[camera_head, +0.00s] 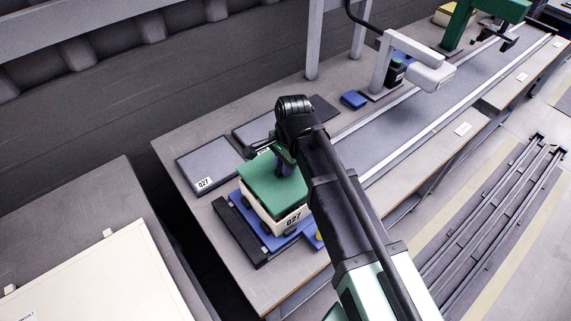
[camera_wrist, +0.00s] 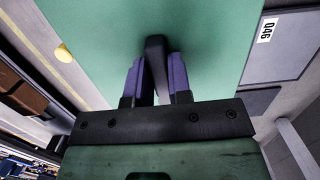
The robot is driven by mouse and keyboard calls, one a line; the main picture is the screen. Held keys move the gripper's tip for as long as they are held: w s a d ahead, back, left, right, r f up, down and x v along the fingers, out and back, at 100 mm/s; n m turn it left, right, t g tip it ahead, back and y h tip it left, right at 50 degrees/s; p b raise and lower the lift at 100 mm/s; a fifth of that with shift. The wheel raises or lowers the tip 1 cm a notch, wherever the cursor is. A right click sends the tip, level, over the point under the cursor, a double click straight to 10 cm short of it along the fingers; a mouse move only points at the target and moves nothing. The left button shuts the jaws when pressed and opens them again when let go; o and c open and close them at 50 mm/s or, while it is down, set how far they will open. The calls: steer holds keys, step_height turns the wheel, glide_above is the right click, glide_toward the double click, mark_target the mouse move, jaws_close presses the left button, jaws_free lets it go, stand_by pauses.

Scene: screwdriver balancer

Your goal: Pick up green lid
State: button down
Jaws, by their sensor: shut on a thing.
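In the wrist view the green lid (camera_wrist: 97,38) fills the upper middle. My gripper (camera_wrist: 156,70) is at the lid, its two purple-padded fingers on either side of a dark upright handle (camera_wrist: 155,52), shut on it. In the head view my gripper (camera_head: 285,163) is over the lid's right side, partly hidden by my arm. I cannot tell whether the lid is raised off the box.
The box sits on a blue base (camera_head: 243,215) beside a black bar (camera_head: 238,233). A grey plate labelled 027 (camera_head: 208,165) lies at the left of the table. A conveyor (camera_head: 400,130) runs to the upper right, with a white machine (camera_head: 415,60) and a blue block (camera_head: 353,99) beside it.

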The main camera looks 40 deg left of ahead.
step_height(320, 180, up, 16)
steer(key=p, duration=1.4)
